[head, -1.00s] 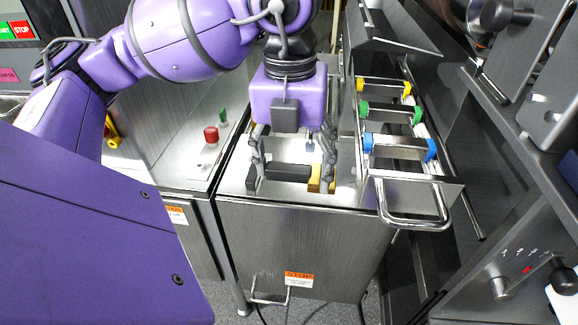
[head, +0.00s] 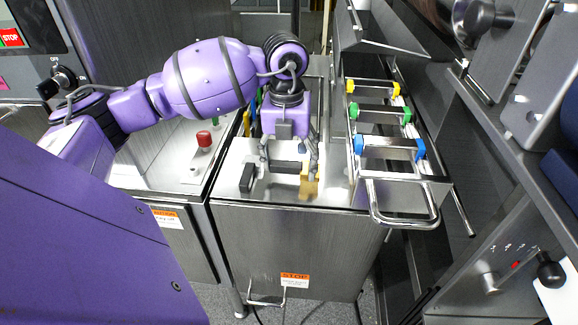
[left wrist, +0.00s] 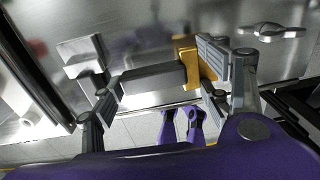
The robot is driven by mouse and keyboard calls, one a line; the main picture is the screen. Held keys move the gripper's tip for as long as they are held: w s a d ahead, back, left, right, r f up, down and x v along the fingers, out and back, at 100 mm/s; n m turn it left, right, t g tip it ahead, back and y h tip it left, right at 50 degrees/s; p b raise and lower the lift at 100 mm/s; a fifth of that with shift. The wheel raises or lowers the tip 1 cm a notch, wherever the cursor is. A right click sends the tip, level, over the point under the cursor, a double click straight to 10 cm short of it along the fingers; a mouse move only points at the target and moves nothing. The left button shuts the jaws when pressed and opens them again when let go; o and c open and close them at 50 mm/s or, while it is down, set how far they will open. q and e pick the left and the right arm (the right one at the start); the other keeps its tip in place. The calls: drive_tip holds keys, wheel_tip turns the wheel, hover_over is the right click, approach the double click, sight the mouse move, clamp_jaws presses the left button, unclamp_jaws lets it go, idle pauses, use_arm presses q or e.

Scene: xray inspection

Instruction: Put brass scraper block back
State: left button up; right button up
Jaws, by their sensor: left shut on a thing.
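The brass scraper block shows a brass-yellow end (head: 309,184) and a dark grey bar. My left gripper (head: 288,167) is over the steel cabinet top, shut on the scraper block. In the left wrist view the grey bar (left wrist: 152,79) lies between the fingers, and the brass piece (left wrist: 188,66) is against the right finger pad. I cannot tell whether the block touches the steel top. My right gripper is not in view.
A dark block (head: 247,178) stands on the steel top, left of the gripper. To the right is a steel rack (head: 400,190) with yellow, green and blue-ended bars and a loop handle. A red knob (head: 204,139) sits on the left counter. Bare steel lies in front.

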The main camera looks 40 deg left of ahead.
sight(287, 164)
use_arm(q)
drive_tip(key=shift+f, duration=0.85)
drive_tip(key=shift+f, duration=0.1)
drive_tip(key=shift+f, duration=0.15)
drive_tip(key=o, duration=1)
wheel_tip(287, 164, up, 12)
drive_tip(key=shift+s+a+r, duration=0.15)
drive_tip(key=shift+r, duration=0.1)
